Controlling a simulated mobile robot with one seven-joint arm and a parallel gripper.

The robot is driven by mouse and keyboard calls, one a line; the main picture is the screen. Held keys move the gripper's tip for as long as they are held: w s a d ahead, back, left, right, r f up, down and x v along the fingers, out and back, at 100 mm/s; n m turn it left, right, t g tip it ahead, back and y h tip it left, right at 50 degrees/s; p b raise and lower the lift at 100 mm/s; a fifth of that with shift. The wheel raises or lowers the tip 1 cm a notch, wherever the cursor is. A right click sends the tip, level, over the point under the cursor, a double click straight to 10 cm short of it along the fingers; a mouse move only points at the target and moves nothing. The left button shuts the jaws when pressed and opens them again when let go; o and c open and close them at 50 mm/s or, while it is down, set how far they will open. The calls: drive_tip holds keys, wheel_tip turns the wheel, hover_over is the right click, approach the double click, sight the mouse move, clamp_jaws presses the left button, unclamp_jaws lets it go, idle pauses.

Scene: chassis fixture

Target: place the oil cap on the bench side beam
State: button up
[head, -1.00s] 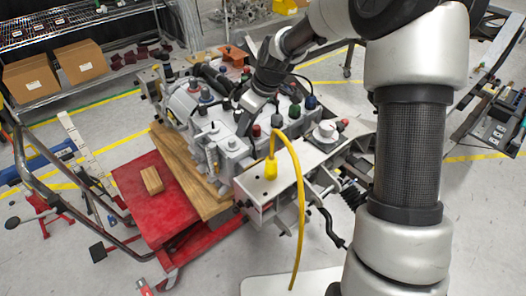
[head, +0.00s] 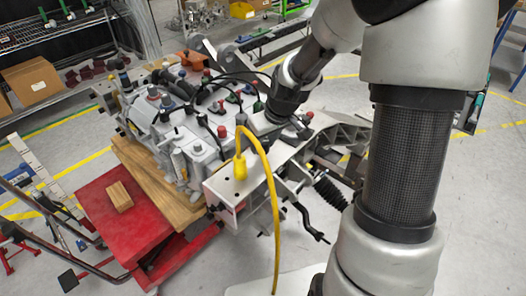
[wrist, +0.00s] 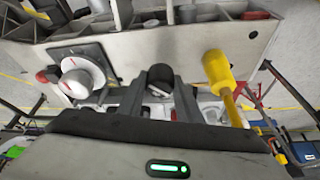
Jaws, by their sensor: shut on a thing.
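My gripper (wrist: 160,92) is shut on the oil cap (wrist: 161,76), a dark round cap between the two fingertips in the wrist view. The light grey bench side beam (wrist: 195,45) lies just beyond the cap; whether they touch I cannot tell. The cap sits between a white knob (wrist: 80,80) on the left and a yellow plug (wrist: 216,68) on the right. In the head view the beam (head: 225,187) runs along the fixture's front, and my gripper (head: 246,124) is over its far part. I cannot make out the cap there.
The yellow plug (head: 239,167) with its hanging yellow cable stands on the beam near my gripper. The grey engine block (head: 165,130) with several coloured caps is to the left. A red cart top (head: 100,215) bears a wooden block (head: 119,196).

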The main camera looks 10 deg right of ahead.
sight(266, 146)
drive_tip(key=shift+f, duration=1.6)
drive_tip(key=o, duration=1.2)
drive_tip(key=shift+c, duration=0.2)
drive_tip(key=shift+r, duration=0.45)
drive_tip(key=p+v, duration=0.1)
drive_tip(key=v, duration=1)
drive_tip(key=shift+r, duration=0.25)
drive_tip(key=shift+s+d, duration=0.1)
drive_tip(key=shift+d, duration=0.05)
